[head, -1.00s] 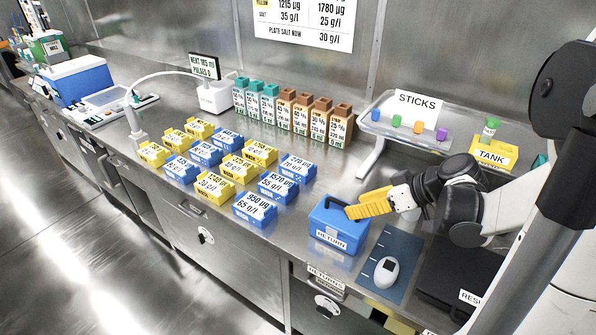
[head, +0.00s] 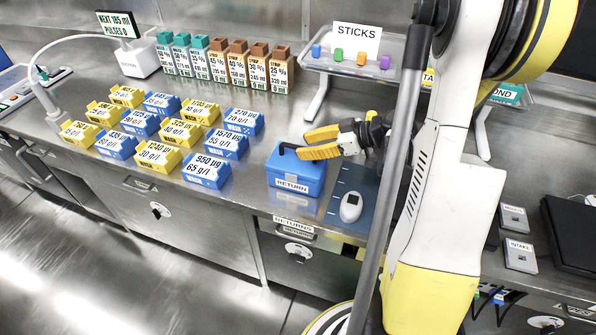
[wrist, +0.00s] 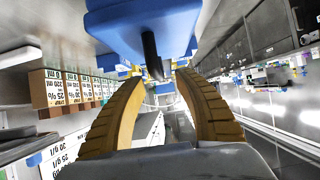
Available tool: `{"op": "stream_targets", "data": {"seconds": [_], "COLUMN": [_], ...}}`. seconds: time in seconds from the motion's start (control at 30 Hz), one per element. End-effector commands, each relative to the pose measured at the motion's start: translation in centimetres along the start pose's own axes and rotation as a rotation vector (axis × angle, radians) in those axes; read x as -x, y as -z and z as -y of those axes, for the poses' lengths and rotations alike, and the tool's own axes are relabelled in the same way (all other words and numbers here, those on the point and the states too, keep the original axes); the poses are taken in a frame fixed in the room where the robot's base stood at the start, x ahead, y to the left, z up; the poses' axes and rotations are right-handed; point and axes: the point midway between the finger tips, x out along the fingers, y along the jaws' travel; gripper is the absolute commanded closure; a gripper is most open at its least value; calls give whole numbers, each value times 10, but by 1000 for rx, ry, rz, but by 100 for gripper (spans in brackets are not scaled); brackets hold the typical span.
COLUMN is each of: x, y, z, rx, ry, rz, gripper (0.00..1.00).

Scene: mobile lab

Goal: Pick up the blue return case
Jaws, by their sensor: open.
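The blue return case (head: 296,178) stands upright on the steel bench, with a RETURN label on its front and a dark handle on top. It also shows at the top of the wrist view (wrist: 130,22), with its dark handle (wrist: 150,55) hanging into the space between the finger lines. My gripper (head: 302,144) is open, its yellow fingers at the top of the case by the handle. The open fingers also show in the wrist view (wrist: 158,80). Nothing is held. Whether a finger touches the handle, I cannot tell.
A blue mat with a white handheld device (head: 351,206) lies right of the case. Rows of yellow and blue labelled boxes (head: 180,131) stand to the left. The sticks tray (head: 330,68) is raised behind. The bench's front edge is close before the case.

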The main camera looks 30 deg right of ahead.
Motion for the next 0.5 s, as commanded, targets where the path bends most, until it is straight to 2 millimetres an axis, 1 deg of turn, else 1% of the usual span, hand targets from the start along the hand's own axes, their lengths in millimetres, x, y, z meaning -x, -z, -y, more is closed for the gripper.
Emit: {"op": "stream_targets", "data": {"seconds": [0.03,0.1,0.17,0.4,0.47,0.5], "x": [-12,-23,-28,-30,-30,-30], "y": [-6,-5,-4,-2,-2,-2], "z": [-2,-1,-1,-2,-2,-2], "rx": [1,1,0,-1,-1,-1], "ry": [2,3,2,0,0,0], "rz": [0,0,0,0,0,0], "gripper": [61,61,61,62,81,93]}}
